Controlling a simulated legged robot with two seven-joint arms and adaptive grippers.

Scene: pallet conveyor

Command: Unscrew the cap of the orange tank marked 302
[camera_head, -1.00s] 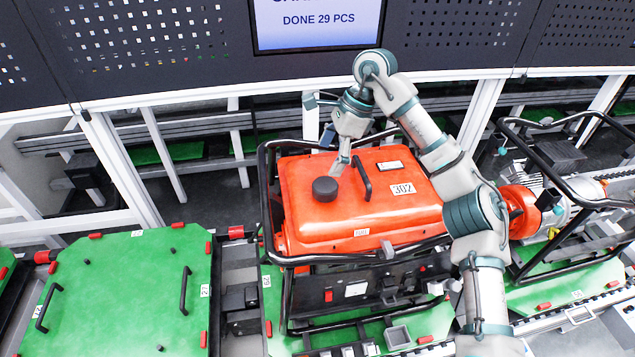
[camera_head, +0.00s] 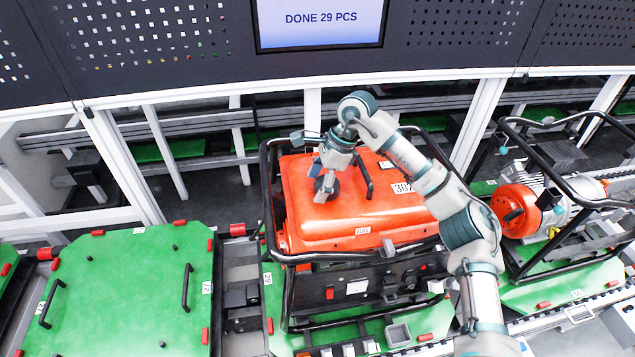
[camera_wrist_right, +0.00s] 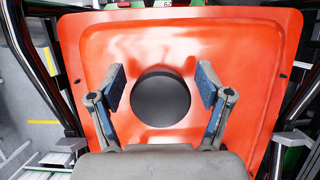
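The orange tank (camera_head: 360,213) marked 302 sits in a black tubular frame. The dark round cap (camera_head: 327,189) is on the tank's left part, mostly hidden by my right gripper (camera_head: 326,190). In the right wrist view the cap (camera_wrist_right: 160,97) lies between the two spread, blue-padded fingers of my right gripper (camera_wrist_right: 160,88). A gap shows between each finger and the cap, so the gripper is open and not touching it there. My left gripper is not in view.
The black frame (camera_head: 268,200) surrounds the tank. A green pallet (camera_head: 130,290) lies to the left, and another machine with an orange end (camera_head: 515,211) stands to the right.

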